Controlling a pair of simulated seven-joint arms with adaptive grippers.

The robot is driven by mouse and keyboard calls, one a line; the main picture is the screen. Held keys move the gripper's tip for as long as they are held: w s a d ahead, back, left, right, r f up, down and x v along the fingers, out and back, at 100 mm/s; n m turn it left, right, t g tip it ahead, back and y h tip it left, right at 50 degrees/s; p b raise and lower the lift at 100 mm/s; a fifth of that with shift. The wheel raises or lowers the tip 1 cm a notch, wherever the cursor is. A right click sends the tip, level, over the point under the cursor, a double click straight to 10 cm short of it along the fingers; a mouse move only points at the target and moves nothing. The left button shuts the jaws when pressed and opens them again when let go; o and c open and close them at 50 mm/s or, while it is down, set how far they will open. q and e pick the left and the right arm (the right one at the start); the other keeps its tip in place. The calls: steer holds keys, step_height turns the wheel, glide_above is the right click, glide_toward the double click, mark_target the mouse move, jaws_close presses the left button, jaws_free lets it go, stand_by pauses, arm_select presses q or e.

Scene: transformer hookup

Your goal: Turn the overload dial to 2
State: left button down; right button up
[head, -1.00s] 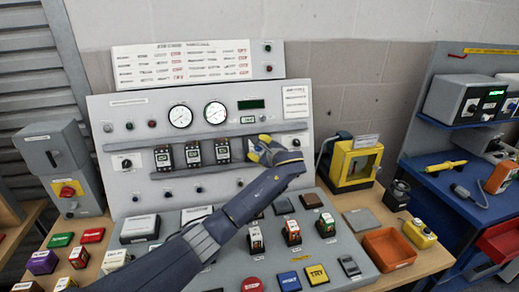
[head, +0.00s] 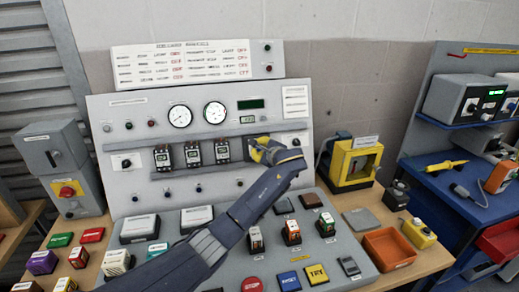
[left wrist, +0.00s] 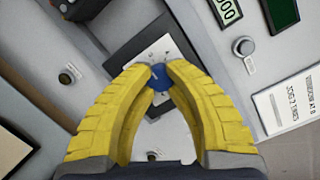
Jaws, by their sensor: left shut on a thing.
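The dial (left wrist: 159,80) shows as a blue knob on a plate with small marks around it, in the left wrist view. The plate's pointer setting is too small to read. My left gripper (left wrist: 159,72) has its yellow fingers shut on the knob, with the fingertips on both sides of it. In the head view my left gripper (head: 257,150) is at the right part of the upright grey panel (head: 140,112), and it hides the dial there. My right gripper is not in view.
Breaker-like modules (head: 193,153) sit in a row left of my gripper. A rail (head: 190,139) runs above them. Two gauges (head: 215,113) and a green display (head: 250,104) are higher up. Coloured blocks and buttons crowd the sloped console (head: 190,250) below my arm.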

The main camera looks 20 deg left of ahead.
arm_select(q)
steer(key=shift+a+r+n+g+h, duration=0.1)
steer(key=shift+n+g+h, duration=0.05)
steer(key=shift+n, duration=1.1)
steer(key=shift+a+n+g+h, duration=0.1)
steer(key=shift+n+g+h, duration=0.05)
steer(key=shift+n, duration=1.1)
steer(key=c, duration=1.4)
jaws_free()
steer(key=shift+o, duration=1.4)
steer(key=shift+d, duration=0.1)
steer(key=shift+s+d, duration=0.1)
steer(key=v, duration=1.1)
steer(key=shift+s+d+r, duration=0.15)
steer(key=shift+s+r, duration=0.15)
